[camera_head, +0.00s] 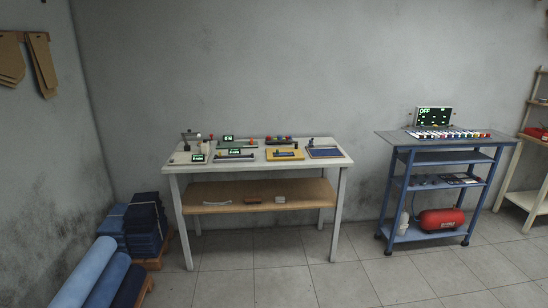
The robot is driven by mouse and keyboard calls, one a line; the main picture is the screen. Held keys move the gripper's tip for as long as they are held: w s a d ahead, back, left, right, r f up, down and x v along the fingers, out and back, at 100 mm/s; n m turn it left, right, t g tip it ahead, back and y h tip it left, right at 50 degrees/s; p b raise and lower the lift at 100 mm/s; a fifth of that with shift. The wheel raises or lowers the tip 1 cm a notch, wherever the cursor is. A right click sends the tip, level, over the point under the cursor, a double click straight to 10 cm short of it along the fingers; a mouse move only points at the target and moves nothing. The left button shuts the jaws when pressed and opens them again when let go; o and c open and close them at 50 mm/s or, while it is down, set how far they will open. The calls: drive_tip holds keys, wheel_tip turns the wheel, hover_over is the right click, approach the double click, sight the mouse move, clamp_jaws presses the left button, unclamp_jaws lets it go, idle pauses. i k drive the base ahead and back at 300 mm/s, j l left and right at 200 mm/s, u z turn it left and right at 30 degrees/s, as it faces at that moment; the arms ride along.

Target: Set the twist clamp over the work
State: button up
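A white work table (257,167) stands against the wall, some distance off. Several small fixtures are on its top. A grey upright device (190,139) is at the back left. A yellow plate with a dark piece on it (285,154) is right of the middle. A blue plate (325,153) with a small upright part is at the right end. I cannot tell which of these is the twist clamp or the work; they are too small. My gripper is not in view.
A blue wheeled cart (445,142) stands right, with a red tank (441,219) below. Blue rolls (88,272) lie front left. The tiled floor before the table is clear.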

sight(287, 137)
drive_tip(key=i, duration=2.2)
drive_tip(key=i+l+u, duration=0.15)
drive_tip(key=i+u, duration=0.3)
drive_tip(key=i, duration=0.2)
drive_tip(key=i+l+u, duration=0.4)
drive_tip(key=i, duration=0.25)
drive_tip(key=i+l+u, duration=0.45)
drive_tip(key=i+l, duration=0.05)
drive_tip(key=i, duration=0.05)
